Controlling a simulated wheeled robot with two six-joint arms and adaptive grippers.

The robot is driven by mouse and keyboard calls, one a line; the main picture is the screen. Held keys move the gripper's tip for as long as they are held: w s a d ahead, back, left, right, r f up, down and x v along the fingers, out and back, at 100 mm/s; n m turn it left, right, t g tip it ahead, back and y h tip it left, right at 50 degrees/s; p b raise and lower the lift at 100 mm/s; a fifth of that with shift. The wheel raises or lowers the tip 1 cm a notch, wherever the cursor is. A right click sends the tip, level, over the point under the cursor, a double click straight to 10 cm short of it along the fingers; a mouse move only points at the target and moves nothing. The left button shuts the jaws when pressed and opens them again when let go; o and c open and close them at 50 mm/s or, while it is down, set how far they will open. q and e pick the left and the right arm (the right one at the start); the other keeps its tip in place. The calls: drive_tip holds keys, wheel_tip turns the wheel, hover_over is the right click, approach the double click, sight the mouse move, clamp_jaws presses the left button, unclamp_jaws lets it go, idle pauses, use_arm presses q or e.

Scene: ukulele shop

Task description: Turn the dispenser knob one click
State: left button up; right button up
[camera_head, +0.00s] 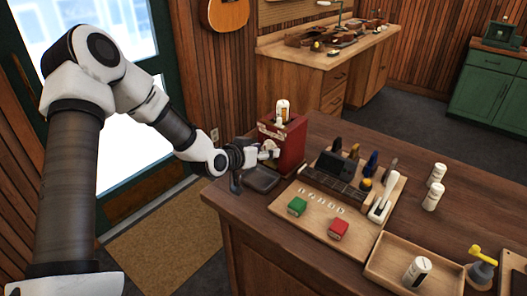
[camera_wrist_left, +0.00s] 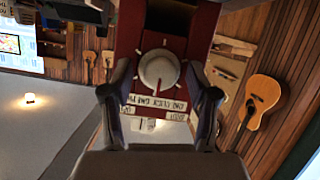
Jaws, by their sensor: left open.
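The dispenser (camera_head: 288,143) is a red box near the back left corner of the wooden counter, with a white bottle (camera_head: 282,110) on its top. Its round pale knob (camera_wrist_left: 159,70) shows in the left wrist view, on the red front face with white tick marks around it and a lettered label below. My left gripper (camera_head: 262,152) is at the dispenser's front. In the left wrist view its fingers (camera_wrist_left: 160,100) are open, one on each side of the knob, with gaps that look clear. Whether a finger touches the knob I cannot tell. My right gripper is not in view.
A dark tray (camera_head: 262,178) lies below my left gripper. White bottles (camera_head: 433,196) and a wooden tray (camera_head: 378,266) stand farther right.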

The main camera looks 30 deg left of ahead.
use_arm(q)
drive_tip(key=shift+s, duration=0.15)
drive_tip(key=shift+c, duration=0.7)
clamp_jaws()
drive_tip(key=shift+d+m+t+y+p, duration=0.15)
drive_tip(key=shift+m+t+y, duration=0.25)
drive_tip(key=shift+m+y, duration=1.3)
drive_tip(key=shift+m+t+y+p, duration=0.35)
drive_tip(key=shift+m+y, duration=0.55)
drive_tip(key=shift+m, duration=1.5)
drive_tip(key=shift+w+r, duration=0.1)
drive_tip(key=shift+w, duration=0.1)
